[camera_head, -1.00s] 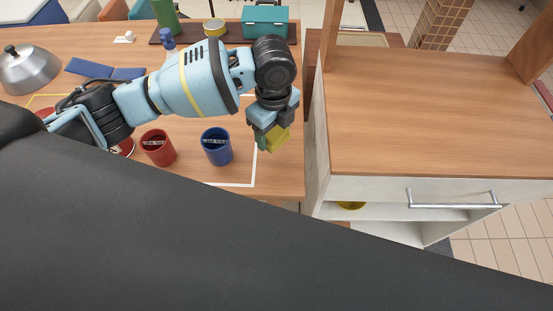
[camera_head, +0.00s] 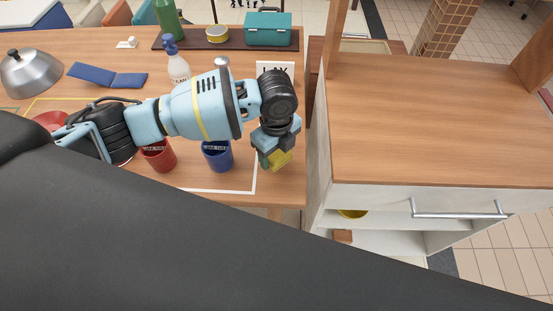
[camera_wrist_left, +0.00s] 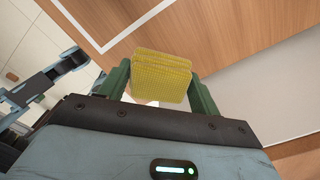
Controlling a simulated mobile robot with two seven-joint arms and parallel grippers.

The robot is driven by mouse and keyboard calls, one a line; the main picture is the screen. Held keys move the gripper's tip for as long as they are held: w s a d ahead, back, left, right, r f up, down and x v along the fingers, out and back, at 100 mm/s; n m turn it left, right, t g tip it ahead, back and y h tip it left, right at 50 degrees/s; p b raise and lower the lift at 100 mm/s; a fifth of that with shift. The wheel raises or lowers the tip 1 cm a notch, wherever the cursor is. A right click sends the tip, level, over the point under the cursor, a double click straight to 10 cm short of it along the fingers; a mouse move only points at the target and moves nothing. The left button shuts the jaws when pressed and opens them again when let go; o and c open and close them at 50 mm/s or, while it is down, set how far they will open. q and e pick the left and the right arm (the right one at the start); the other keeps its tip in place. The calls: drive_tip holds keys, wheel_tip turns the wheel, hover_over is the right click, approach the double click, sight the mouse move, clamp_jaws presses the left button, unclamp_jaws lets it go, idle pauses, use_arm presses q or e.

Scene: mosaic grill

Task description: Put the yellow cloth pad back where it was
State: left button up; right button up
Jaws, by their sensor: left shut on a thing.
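The yellow cloth pad (camera_head: 281,159) is held in my left gripper (camera_head: 273,158), above the right end of the wooden table near its edge. In the left wrist view the pad (camera_wrist_left: 161,77) sits between the two green fingers of the left gripper (camera_wrist_left: 160,88), which are shut on it. Its face is textured and it hangs clear of the table. My right gripper is not in view.
A red mug (camera_head: 159,157) and a blue mug (camera_head: 217,157) stand left of the gripper.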

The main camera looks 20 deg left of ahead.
sight(277, 161)
use_arm(q)
wheel_tip(277, 161, down, 4)
drive_tip(key=shift+f, duration=0.2)
drive_tip(key=o, duration=1)
drive_tip(key=shift+c, duration=0.2)
wheel_tip(277, 161, up, 11)
drive_tip(key=shift+f+p, duration=0.1)
drive_tip(key=shift+p, duration=0.35)
drive_tip(key=shift+r, duration=0.8)
drive_tip(key=shift+f, duration=0.1)
